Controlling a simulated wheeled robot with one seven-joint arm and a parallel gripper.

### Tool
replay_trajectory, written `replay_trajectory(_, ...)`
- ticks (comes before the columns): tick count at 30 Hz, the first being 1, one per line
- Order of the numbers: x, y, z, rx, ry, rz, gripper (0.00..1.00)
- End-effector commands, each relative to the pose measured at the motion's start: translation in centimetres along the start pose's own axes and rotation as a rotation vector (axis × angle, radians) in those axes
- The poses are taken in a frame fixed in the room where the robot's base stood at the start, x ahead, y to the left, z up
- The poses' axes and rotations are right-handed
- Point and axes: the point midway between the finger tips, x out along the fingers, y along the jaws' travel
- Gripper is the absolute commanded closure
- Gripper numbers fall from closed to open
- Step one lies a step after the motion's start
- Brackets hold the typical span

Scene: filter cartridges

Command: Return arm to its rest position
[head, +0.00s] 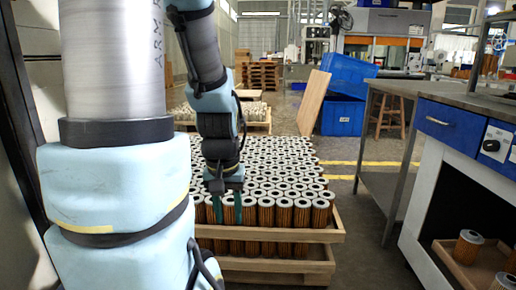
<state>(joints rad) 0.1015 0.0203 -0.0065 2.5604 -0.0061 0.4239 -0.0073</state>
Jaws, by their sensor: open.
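My gripper (227,208) points down, open, with its two teal fingers apart. It overlaps the front-left part of a large block of filter cartridges (285,212), orange-brown cylinders with pale ring-shaped tops. I cannot tell whether the fingers are in front of a cartridge or on either side of it. I see nothing lifted in the gripper. My arm comes down from the top of the view, and its large near links cover the left side, hiding what is behind them.
The cartridges stand in stacked wooden trays (338,230). At right, a workbench (447,125) holds a lower tray (449,262) with a few cartridges. Blue crates (342,115) and a leaning board (313,100) stand behind. Floor between trays and bench is clear.

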Motion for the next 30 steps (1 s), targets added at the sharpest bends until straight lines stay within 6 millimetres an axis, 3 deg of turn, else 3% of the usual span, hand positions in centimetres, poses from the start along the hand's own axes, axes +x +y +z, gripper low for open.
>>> replay_trajectory(1,-2.1,0.0,-0.3,0.001,0.000,0.000,0.59)
replay_trajectory(5,-5.6,0.0,-0.8,0.002,0.001,0.000,0.59)
replay_trajectory(24,-25.9,0.1,-3.6,0.004,0.002,0.000,0.59)
replay_trajectory(30,-30.9,0.2,-4.3,0.004,0.002,0.000,0.59)
